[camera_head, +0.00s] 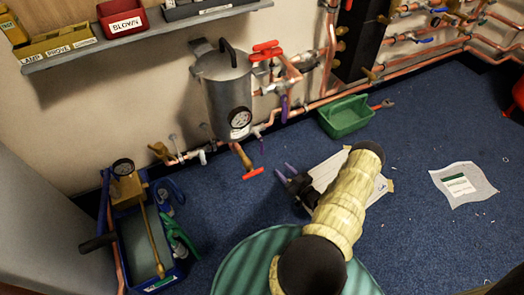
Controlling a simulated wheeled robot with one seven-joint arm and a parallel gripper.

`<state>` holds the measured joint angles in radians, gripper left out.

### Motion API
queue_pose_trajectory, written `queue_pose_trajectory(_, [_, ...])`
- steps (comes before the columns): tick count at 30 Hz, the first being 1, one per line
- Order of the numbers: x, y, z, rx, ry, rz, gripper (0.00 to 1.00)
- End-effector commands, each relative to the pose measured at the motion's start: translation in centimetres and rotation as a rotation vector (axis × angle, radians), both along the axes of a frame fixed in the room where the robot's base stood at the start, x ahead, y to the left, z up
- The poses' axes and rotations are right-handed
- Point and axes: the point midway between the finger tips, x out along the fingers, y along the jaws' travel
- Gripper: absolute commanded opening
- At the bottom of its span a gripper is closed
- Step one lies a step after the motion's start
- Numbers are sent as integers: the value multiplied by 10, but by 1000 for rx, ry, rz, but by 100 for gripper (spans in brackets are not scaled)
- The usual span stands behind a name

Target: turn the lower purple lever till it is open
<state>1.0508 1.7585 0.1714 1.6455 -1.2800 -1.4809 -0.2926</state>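A purple lever (284,108) hangs roughly upright on the copper pipework right of the grey metal pot. A smaller purple lever (261,143) sits lower, near the horizontal pipe run, close to a red-handled brass valve (246,162). It is small, and its exact angle is hard to tell.
The grey pot (224,88) with a gauge stands against the wall. A green bin (346,116) is on the floor to the right. A blue tool crate (128,258) stands at left. Papers (463,184) lie on the blue carpet. A shelf (130,40) holds small bins.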

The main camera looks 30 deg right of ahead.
Motion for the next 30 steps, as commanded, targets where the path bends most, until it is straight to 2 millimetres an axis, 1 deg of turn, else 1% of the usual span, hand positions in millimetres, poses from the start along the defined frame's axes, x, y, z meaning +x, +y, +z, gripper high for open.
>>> queue_pose_trajectory(1, [9, 2, -3, -1, -2, 0, 37])
queue_pose_trajectory(3, [21, 4, -4, -1, -2, 0, 37])
queue_pose_trajectory(21, [123, 28, -4, -3, -2, -2, 37])
queue_pose_trajectory(25, [137, 31, -3, -2, 0, -3, 37])
queue_pose_trajectory(30, [143, 33, -1, -1, 1, -3, 37])
